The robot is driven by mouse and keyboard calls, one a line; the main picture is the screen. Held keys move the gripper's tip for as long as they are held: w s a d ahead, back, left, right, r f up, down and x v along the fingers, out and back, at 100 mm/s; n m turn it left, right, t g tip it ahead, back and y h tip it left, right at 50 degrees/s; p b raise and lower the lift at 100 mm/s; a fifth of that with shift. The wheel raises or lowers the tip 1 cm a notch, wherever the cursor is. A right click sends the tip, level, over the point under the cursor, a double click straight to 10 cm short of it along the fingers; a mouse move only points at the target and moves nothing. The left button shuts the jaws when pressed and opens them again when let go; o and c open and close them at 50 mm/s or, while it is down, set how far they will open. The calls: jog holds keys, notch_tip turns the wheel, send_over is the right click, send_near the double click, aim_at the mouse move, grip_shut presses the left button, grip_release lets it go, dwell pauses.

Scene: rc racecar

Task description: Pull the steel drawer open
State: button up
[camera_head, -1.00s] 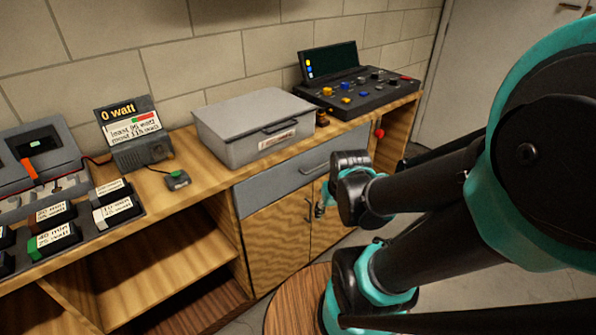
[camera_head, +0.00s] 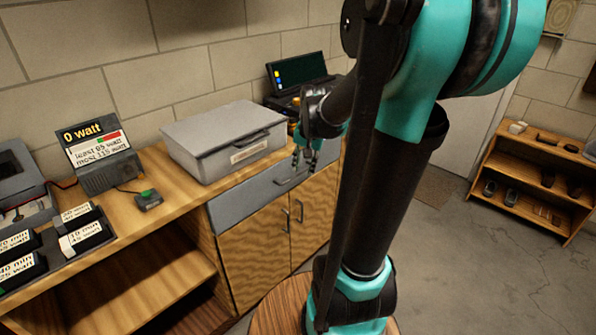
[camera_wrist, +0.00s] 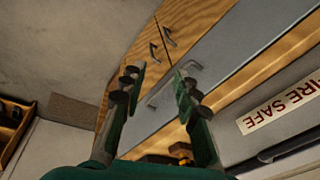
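The steel drawer (camera_head: 236,203) is a grey front under the countertop, above two wooden cupboard doors. It looks shut, flush with the cabinet. Its bar handle (camera_head: 288,180) shows partly behind my gripper (camera_head: 304,166), which points down in front of the drawer's right part. In the wrist view the drawer front (camera_wrist: 238,45) runs diagonally, and its handle (camera_wrist: 160,94) shows beyond and between the fingers of my gripper (camera_wrist: 160,75). The fingers are apart with nothing held. The right finger overlaps part of the handle in the picture; I cannot tell if they touch.
A grey case (camera_head: 225,140) marked "FIRE SAFE" sits on the counter above the drawer. The cupboard doors (camera_head: 262,240) have handles below it. A round wooden top (camera_head: 270,312) is near my arm. Open floor (camera_head: 470,250) lies right, before a small shelf (camera_head: 540,180).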

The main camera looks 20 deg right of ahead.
aim_at(300, 174)
jog(key=w+d+r+m+g, duration=0.1)
jog(key=w+d+r+m, duration=0.15)
jog(key=w, duration=0.35)
jog(key=w+d+r+m, duration=0.2)
jog(key=w+r+m, duration=0.1)
jog(key=w, duration=0.2)
jog(key=shift+y, duration=0.3)
jog(key=x, duration=1.7)
jog(key=shift+a+f, duration=0.1)
jog(key=shift+f, duration=0.1)
grip_shut()
